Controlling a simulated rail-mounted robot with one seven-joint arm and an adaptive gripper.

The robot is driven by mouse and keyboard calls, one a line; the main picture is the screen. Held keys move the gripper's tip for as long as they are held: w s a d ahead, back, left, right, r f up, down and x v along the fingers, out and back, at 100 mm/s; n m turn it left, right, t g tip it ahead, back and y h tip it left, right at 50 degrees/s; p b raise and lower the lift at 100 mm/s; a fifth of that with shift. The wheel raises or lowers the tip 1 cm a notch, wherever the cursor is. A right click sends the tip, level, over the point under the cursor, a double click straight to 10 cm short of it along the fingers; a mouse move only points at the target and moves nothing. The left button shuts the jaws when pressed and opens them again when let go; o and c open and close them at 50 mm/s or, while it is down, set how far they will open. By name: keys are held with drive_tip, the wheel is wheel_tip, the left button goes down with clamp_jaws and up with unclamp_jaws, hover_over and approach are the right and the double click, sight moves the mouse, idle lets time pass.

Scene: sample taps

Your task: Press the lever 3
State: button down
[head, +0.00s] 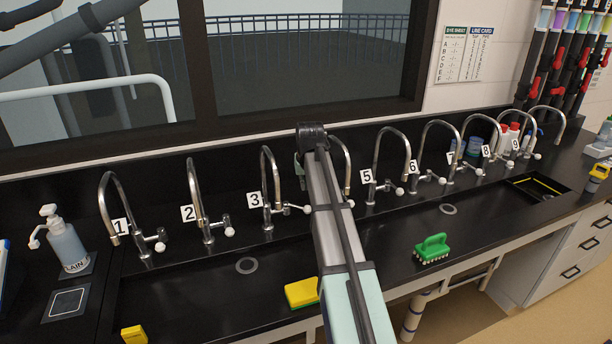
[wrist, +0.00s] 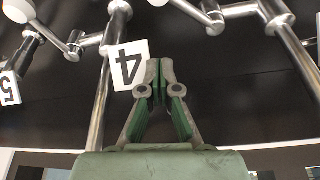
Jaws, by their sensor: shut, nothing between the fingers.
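Tap 3 stands left of my arm in the head view, with its number 3 label (head: 255,199).
Tap 4 (head: 346,165) is partly behind my arm. Tap 2 (head: 197,200) and tap 5 (head: 376,165) stand on either side, in a row of several taps. A yellow sponge (head: 301,292) and a green brush (head: 432,249) lie on the front ledge.

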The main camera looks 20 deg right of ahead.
sight(297, 207)
drive_tip(key=shift+s+a+f+p, duration=0.1)
drive_tip(key=shift+s+f+p, duration=0.3)
drive_tip(key=shift+f, duration=0.4)
drive_tip(key=shift+s+a+f+p, duration=0.15)
drive_tip(key=shift+s+f+p, duration=0.25)
drive_tip(key=shift+f, duration=0.35)
drive_tip(key=shift+s+a+f+p, duration=0.1)
drive_tip(key=shift+s+f+p, duration=0.3)
drive_tip(key=shift+f, duration=0.4)
drive_tip(key=shift+a, duration=0.1)
